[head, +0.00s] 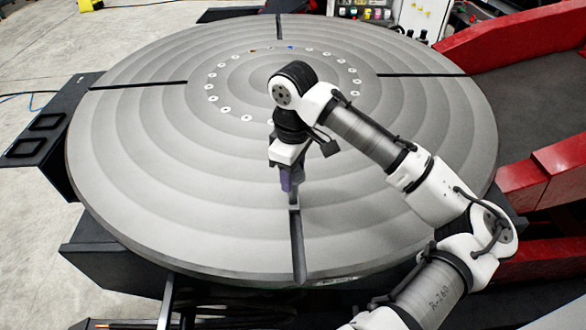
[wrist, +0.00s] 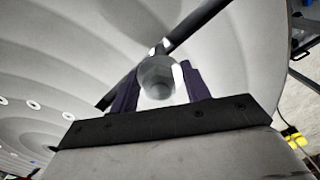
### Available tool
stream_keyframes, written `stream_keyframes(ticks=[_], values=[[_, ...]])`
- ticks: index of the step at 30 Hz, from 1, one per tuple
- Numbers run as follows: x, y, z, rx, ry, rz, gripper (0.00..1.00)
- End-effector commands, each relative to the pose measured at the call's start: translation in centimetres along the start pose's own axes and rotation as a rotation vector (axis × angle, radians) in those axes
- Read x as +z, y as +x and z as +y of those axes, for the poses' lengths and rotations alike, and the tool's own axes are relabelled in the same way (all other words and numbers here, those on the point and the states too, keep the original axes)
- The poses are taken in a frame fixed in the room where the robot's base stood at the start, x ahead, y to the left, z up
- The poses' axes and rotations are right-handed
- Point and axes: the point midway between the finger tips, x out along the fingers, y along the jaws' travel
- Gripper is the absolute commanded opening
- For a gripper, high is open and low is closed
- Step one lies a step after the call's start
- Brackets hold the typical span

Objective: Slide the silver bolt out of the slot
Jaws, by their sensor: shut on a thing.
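A small part of the bolt (head: 294,207) seems to show just below the fingers there. The slot also runs as a dark line behind the bolt in the wrist view (wrist: 195,22). How deep the bolt sits in the slot is hidden.
Other dark slots cross the table at the left (head: 140,85), back and right. A ring of pale holes (head: 247,118) surrounds its centre. Red machine frames (head: 510,40) stand at the right. The front slot is clear from my gripper to the table's rim.

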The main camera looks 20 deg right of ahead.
Motion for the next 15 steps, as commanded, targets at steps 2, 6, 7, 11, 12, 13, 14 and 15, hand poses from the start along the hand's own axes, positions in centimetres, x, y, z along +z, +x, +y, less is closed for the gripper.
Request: stream_keyframes(ticks=[2,6,7,11,12,13,14,15], values=[[0.2,-0.1,-0.3,0.000,0.000,0.002,0.06],[0.6,-0.1,-1.0,0.000,0.000,0.001,0.06],[0.7,-0.1,-1.1,0.000,0.000,0.001,0.06],[1.0,-0.1,-1.7,0.001,0.000,0.001,0.06],[1.1,-0.1,-1.8,0.001,0.000,0.001,0.06],[1.2,-0.1,-1.9,0.001,0.001,0.001,0.06],[1.2,-0.1,-2.1,0.001,0.001,0.002,0.06],[1.3,-0.1,-2.2,0.001,0.001,0.002,0.06]])
